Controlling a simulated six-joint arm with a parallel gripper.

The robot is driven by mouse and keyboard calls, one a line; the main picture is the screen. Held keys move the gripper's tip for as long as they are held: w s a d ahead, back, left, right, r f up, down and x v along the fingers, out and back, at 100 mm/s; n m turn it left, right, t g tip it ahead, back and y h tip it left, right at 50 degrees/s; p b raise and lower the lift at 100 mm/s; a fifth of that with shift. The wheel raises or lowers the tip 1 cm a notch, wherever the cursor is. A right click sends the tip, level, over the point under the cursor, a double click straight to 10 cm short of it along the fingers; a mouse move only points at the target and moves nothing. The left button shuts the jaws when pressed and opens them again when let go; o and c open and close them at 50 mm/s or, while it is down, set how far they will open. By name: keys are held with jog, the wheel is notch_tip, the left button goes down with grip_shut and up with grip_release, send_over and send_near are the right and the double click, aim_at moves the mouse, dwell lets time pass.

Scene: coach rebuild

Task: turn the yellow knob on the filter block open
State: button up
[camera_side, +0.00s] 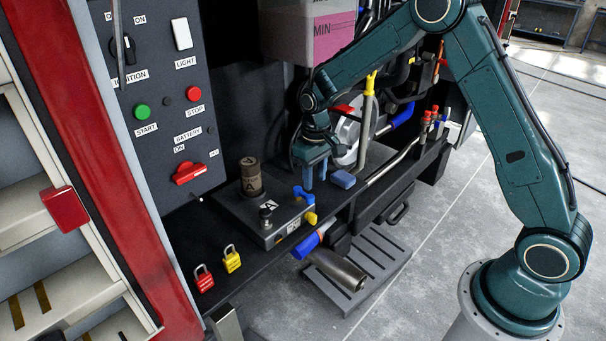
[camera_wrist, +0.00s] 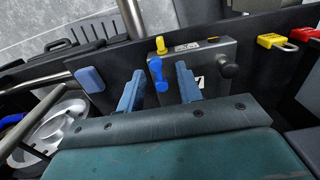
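The grey filter block (camera_side: 245,212) sits on the dark shelf, with a brown cylinder marked A (camera_side: 251,180) standing at its back. The small yellow knob (camera_side: 310,218) is on the block's right front end; in the wrist view it shows at the block's edge (camera_wrist: 160,45). A blue handle (camera_side: 303,194) sits just behind it, also seen in the wrist view (camera_wrist: 157,72). My gripper (camera_side: 315,179) points down above and behind the block's right end, its blue fingers apart and empty. In the wrist view (camera_wrist: 160,73) the blue handle appears between the fingers; contact cannot be told.
A loose blue block (camera_side: 343,180) lies right of my gripper. A black knob (camera_side: 265,216) is on the filter block. Red (camera_side: 203,280) and yellow (camera_side: 232,260) padlocks lie left on the shelf. A metal cylinder (camera_side: 338,270) rests on the step below. Pipes crowd the right.

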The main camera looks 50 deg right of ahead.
aim_at(314, 215)
jog(key=shift+f, duration=0.1)
jog(key=shift+f, duration=6.75)
grip_shut()
